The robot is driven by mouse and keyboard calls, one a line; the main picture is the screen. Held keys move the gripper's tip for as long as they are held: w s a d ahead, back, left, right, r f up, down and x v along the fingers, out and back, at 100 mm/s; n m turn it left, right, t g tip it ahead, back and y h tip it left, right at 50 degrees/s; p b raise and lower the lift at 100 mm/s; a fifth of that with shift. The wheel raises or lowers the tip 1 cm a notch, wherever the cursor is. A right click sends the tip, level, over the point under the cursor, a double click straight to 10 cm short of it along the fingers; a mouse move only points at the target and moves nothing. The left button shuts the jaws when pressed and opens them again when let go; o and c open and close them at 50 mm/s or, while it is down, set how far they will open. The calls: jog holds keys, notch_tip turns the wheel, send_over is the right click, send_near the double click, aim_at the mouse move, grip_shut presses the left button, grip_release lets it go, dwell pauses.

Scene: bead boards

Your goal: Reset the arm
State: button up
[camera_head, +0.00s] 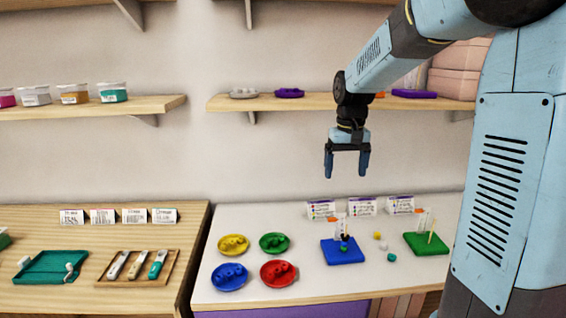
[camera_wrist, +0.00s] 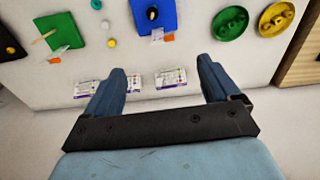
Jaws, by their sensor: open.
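My gripper (camera_head: 347,164) hangs from my arm, fingers pointing down, in the air in front of the wall and above the back of the white table (camera_head: 305,293). Its two blue fingers are spread apart with nothing between them. In the wrist view my gripper (camera_wrist: 160,88) is also open and empty. A blue board (camera_head: 343,252) with a dark bead and a green bead on it lies below. A green board (camera_head: 427,244) with a thin stick on it lies to its right. Loose yellow and teal beads lie between the boards.
Yellow (camera_head: 233,244), green (camera_head: 274,242), blue (camera_head: 229,277) and red (camera_head: 279,273) dishes sit at left on the white table. Small cards (camera_head: 362,206) stand along its back. A wooden shelf (camera_head: 225,102) runs behind my gripper. A wooden table (camera_head: 190,225) holds trays at left.

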jog(key=s+r+t, duration=0.3)
jog(key=s+t, duration=0.2)
jog(key=s, duration=2)
jog(key=shift+s+d, duration=0.2)
jog(key=shift+d, duration=0.2)
